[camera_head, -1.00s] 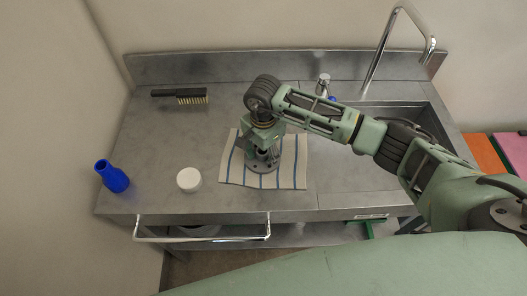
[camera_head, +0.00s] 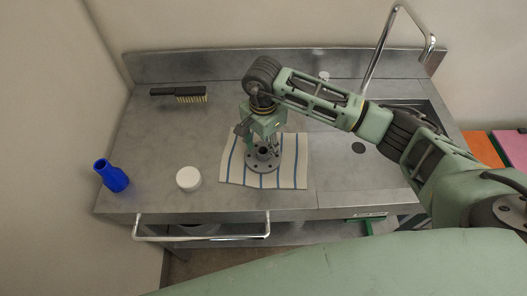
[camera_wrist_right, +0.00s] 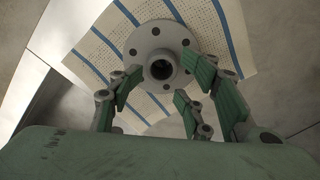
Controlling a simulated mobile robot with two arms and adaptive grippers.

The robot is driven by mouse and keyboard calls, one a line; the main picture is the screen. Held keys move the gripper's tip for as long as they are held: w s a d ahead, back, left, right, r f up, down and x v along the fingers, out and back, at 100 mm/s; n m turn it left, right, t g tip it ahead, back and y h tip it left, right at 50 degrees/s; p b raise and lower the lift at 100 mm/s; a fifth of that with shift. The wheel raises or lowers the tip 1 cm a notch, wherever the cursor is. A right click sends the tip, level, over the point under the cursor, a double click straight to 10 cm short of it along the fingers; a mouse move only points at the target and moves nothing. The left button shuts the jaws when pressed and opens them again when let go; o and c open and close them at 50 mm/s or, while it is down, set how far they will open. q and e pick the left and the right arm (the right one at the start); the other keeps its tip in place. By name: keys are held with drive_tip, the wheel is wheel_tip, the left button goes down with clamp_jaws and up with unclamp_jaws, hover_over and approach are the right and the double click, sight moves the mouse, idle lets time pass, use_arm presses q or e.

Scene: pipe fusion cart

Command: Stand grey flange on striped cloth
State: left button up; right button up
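The grey flange (camera_head: 262,159) stands upright on the striped cloth (camera_head: 294,165), its round base flat and its hub up. In the right wrist view the flange (camera_wrist_right: 131,48) shows its open bore and bolt holes, with the blue-striped cloth (camera_wrist_right: 97,52) under it. My right gripper (camera_head: 268,140) is just above the flange in the head view. In the right wrist view my right gripper's (camera_wrist_right: 172,85) green-padded fingers are spread apart around the hub's near side, with nothing held between them. My left gripper is not in view.
A white round lid (camera_head: 188,179) and a blue bottle-shaped piece (camera_head: 112,176) are left of the cloth. A black brush (camera_head: 180,94) lies at the back left. A sink with a tall tap (camera_head: 386,45) is at the right. The metal counter (camera_head: 160,135) left of the cloth is mostly clear.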

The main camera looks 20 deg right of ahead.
sight(263, 150)
wheel_tip(263, 150, up, 8)
drive_tip(key=b, duration=0.2)
drive_tip(key=shift+r, duration=0.25)
drive_tip(key=shift+a, duration=0.1)
